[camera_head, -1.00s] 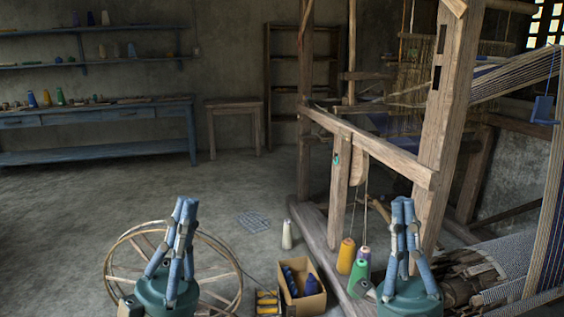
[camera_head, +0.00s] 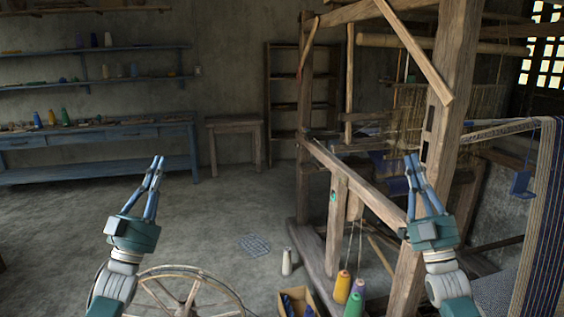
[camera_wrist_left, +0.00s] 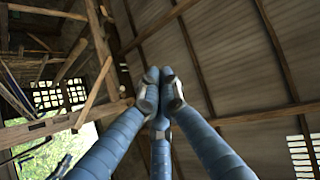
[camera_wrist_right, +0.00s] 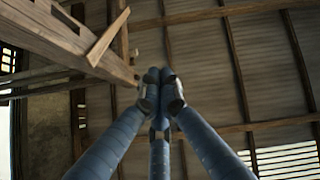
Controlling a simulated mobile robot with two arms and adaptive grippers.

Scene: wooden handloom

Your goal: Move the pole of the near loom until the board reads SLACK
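The near loom (camera_head: 446,110) is a tall frame of weathered wood on the right. A slanted wooden bar (camera_head: 412,48) crosses its thick front post, and a thinner upright pole (camera_head: 350,85) stands behind. I cannot tell which one is the task's pole. No lettering reading SLACK is legible; a small blue piece (camera_head: 521,184) hangs near the striped warp. My left gripper (camera_head: 158,163) is raised over open floor, left of the loom, fingers together and empty. My right gripper (camera_head: 412,161) is raised in front of the loom's post, fingers together and empty. Both wrist views show fingertips meeting below roof beams.
A spoked wheel (camera_head: 183,285) stands low in front. A cardboard box (camera_head: 297,303), a pale cone (camera_head: 287,262) and coloured yarn cones (camera_head: 342,285) sit by the loom's base. A blue workbench (camera_head: 90,158) lines the back wall.

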